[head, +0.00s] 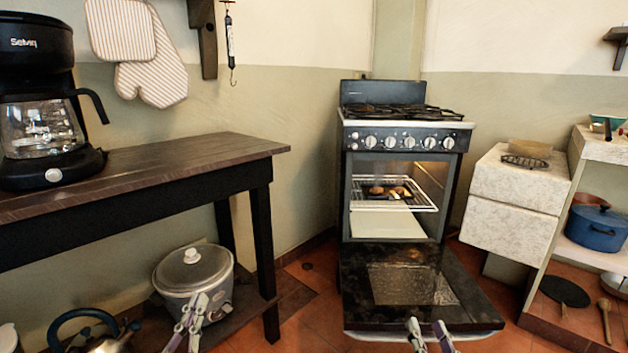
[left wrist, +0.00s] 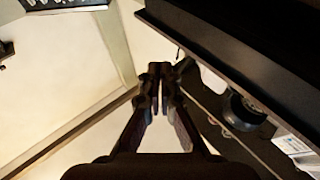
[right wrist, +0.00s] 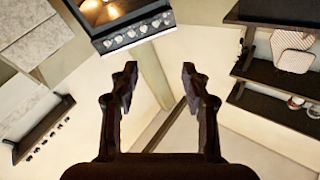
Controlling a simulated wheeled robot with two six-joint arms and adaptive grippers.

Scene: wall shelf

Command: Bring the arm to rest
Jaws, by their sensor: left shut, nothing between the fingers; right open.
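My left gripper (head: 190,316) shows at the bottom of the head view, in front of the rice cooker in the picture. In the left wrist view its fingers (left wrist: 160,72) are together with nothing between them. My right gripper (head: 430,328) shows at the bottom of the head view, over the near edge of the open oven door. In the right wrist view its fingers (right wrist: 158,80) are wide apart and empty. Both grippers point upward in the wrist views, which show walls and furniture beyond the fingertips.
The stove (head: 408,137) has its oven door (head: 415,287) lowered, with food on the rack (head: 430,198). A dark wooden table (head: 190,158) with a coffee maker (head: 40,110) stands left. A rice cooker (head: 195,272) sits below it. A stone-faced cabinet (head: 512,205) stands right.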

